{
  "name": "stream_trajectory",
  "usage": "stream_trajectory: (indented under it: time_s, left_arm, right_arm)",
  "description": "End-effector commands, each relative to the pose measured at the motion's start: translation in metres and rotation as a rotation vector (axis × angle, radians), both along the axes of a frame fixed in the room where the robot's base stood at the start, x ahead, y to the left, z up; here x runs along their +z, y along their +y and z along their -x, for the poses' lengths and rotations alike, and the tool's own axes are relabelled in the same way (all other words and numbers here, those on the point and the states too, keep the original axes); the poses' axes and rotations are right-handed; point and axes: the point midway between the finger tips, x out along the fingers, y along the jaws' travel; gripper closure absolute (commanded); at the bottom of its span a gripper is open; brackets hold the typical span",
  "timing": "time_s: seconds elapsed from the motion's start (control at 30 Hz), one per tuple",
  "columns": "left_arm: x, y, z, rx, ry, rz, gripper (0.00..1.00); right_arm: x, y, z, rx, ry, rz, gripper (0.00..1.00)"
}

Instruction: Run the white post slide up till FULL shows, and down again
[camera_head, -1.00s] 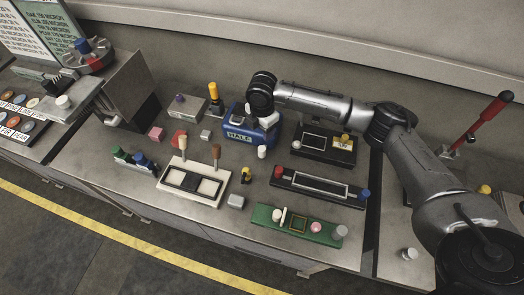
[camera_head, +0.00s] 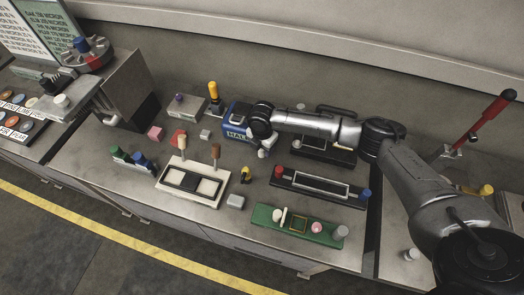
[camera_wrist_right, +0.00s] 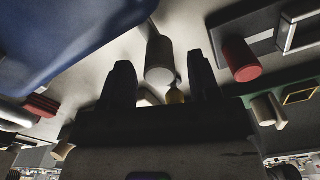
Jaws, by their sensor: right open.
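The blue box (camera_head: 233,130) stands at the back middle of the bench. Its white label shows "HAL", with the rest hidden behind my right wrist. A white post (camera_head: 262,154) stands at the box's right front, just below my right gripper (camera_head: 265,143) in the head view. In the right wrist view the blue box (camera_wrist_right: 50,40) fills the upper left. There my right gripper (camera_wrist_right: 160,72) is open, with a pale post (camera_wrist_right: 159,58) showing between its fingers. Whether the fingers touch it I cannot tell. My left gripper is out of view.
A cream tray (camera_head: 168,189) with two upright handles stands in front left. A black frame fixture (camera_head: 316,192) with red and blue knobs is to the right, and a green fixture (camera_head: 265,215) is in front. A small yellow-topped knob (camera_head: 245,174) stands between them.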

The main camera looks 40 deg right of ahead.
Motion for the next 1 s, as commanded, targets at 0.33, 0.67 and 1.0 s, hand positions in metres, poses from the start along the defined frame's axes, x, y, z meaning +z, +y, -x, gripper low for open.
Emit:
stream_trajectory:
  time_s: [0.33, 0.67, 1.0]
  left_arm:
    - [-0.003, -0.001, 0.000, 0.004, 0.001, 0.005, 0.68]
    - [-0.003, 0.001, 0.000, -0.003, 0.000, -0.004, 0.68]
    - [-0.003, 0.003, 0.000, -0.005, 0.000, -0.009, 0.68]
  right_arm:
    - [-0.025, 0.000, 0.000, 0.000, 0.000, -0.001, 0.44]
    - [-0.026, 0.000, 0.000, 0.000, 0.000, 0.000, 0.45]
    - [-0.026, 0.000, 0.000, 0.000, 0.000, -0.001, 0.78]
